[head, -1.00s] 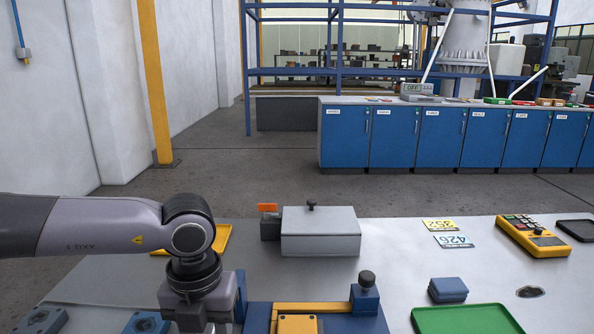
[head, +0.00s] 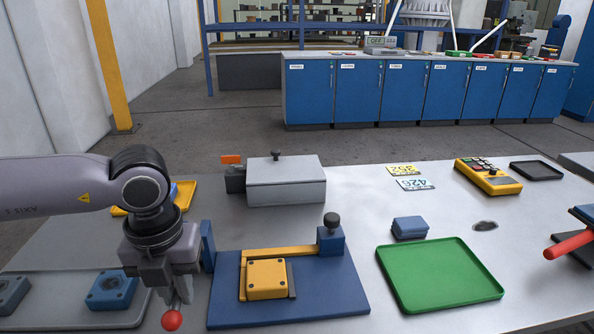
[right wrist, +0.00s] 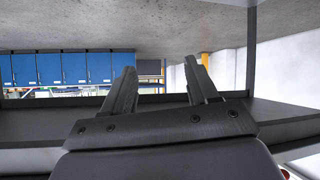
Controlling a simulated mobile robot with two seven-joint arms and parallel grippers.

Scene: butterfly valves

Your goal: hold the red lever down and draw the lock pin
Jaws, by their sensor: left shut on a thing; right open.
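A red-gripped lever (head: 568,246) slants across a blue-topped part at the right edge of the head view; much of it is cut off. My left gripper (head: 177,293) points down at the lower left, shut on a thin pale stem. A red ball (head: 172,320) shows just under its fingers. I cannot tell whether this stem is the lock pin, and its lower end is out of view. My right gripper (right wrist: 162,92) shows only in the right wrist view, open and empty, with a gap between its fingers.
Right of my left gripper is a blue plate (head: 330,293) with a yellow block (head: 266,277) and black-knobbed post (head: 331,232). A green tray (head: 440,280), grey lidded box (head: 287,183) and yellow handset (head: 488,178) stand around. Blue blocks (head: 111,288) lie left.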

